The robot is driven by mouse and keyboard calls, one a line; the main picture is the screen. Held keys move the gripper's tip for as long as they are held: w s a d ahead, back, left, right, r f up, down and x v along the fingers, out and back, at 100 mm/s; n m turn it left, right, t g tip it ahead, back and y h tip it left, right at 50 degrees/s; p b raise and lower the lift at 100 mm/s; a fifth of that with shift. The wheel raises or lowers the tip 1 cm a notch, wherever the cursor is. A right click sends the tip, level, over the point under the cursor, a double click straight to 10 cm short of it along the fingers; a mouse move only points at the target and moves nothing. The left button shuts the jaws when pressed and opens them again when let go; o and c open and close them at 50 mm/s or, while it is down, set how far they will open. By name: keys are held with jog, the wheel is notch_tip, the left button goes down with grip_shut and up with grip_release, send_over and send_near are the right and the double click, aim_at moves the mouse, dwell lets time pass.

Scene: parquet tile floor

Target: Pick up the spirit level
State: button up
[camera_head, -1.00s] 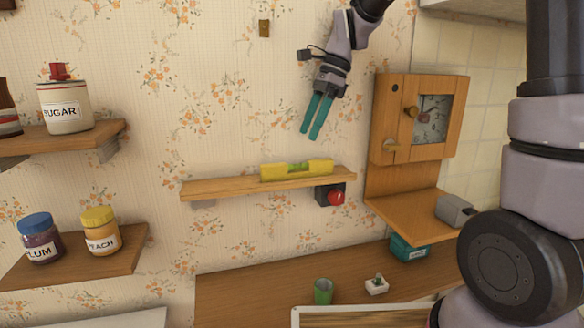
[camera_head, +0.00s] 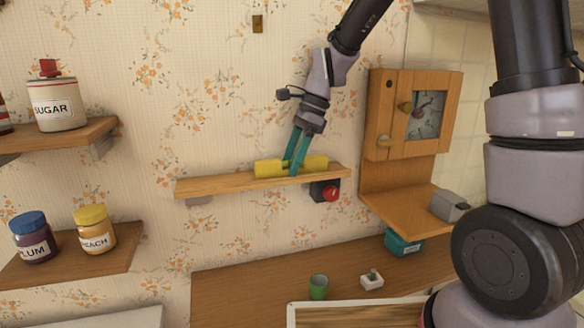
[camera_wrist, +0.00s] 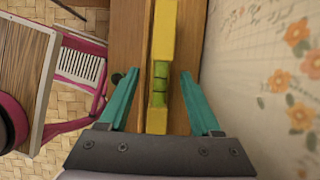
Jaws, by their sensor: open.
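The yellow spirit level (camera_head: 315,163) lies on a narrow wooden wall shelf (camera_head: 222,186). My gripper (camera_head: 294,170) points down at it, its teal fingers in front of the level's middle and hiding part of it. In the wrist view, the level (camera_wrist: 162,45) runs lengthwise between the two open fingers of my gripper (camera_wrist: 158,88), with its green vial near the fingertips. A gap shows on each side of the level, so the fingers look apart from it.
The patterned wall is close beside the right finger in the wrist view. A black box with a red knob (camera_head: 330,192) hangs under the shelf's right end. A wooden cabinet (camera_head: 377,120) stands to the right. Jars (camera_head: 94,230) stand on shelves at the left.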

grip_shut()
jog(key=shift+r, duration=0.15)
